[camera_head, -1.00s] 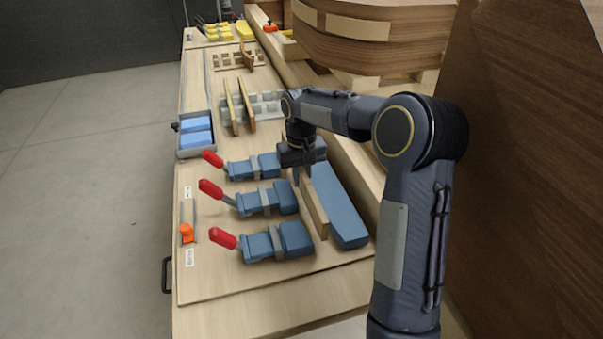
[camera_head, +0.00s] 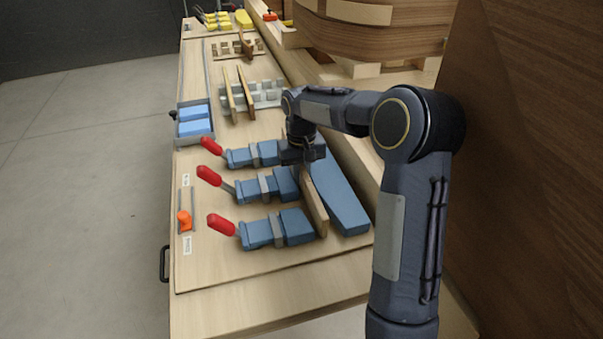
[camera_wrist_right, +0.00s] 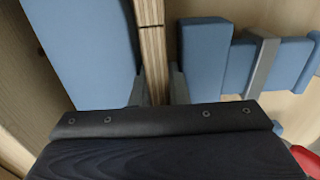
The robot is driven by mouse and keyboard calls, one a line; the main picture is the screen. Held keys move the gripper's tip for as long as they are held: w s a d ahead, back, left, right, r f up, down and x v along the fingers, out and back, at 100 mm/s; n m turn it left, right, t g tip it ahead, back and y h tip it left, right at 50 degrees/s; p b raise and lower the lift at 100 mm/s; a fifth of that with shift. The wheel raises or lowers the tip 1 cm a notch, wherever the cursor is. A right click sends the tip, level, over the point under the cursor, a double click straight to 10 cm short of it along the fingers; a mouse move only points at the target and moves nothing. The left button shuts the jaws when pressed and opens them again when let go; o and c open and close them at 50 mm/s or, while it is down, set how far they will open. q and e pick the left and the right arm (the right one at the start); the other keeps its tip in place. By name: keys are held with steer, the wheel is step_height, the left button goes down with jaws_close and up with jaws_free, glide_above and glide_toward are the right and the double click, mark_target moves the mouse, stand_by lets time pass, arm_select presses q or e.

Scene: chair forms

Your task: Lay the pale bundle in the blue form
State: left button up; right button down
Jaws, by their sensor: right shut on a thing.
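The pale bundle (camera_head: 314,207) is a thin layered wooden strip standing on edge. It also shows in the right wrist view (camera_wrist_right: 150,40). My right gripper (camera_head: 303,172) is shut on it from above, with a finger on each side in the right wrist view (camera_wrist_right: 158,88). The bundle is in the gap of the blue form, between the long blue block (camera_head: 343,202) on its right and the blue clamp pads (camera_head: 294,226) on its left. Whether its lower edge touches the bench is hidden. My left gripper is not in view.
Several clamps with red handles (camera_head: 221,225) line the left side of the form. Behind them are a blue bin (camera_head: 194,137) and a grey slotted rack with wooden strips (camera_head: 265,92). A large wooden stack (camera_head: 380,40) stands at the back right. The near bench end is bare.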

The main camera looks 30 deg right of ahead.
mark_target(301, 166)
steer(key=shift+f, duration=0.25)
steer(key=c, duration=1.4)
jaws_free()
steer(key=shift+o, duration=0.4)
steer(key=shift+r+b, duration=0.35)
steer(key=shift+r, duration=3.6)
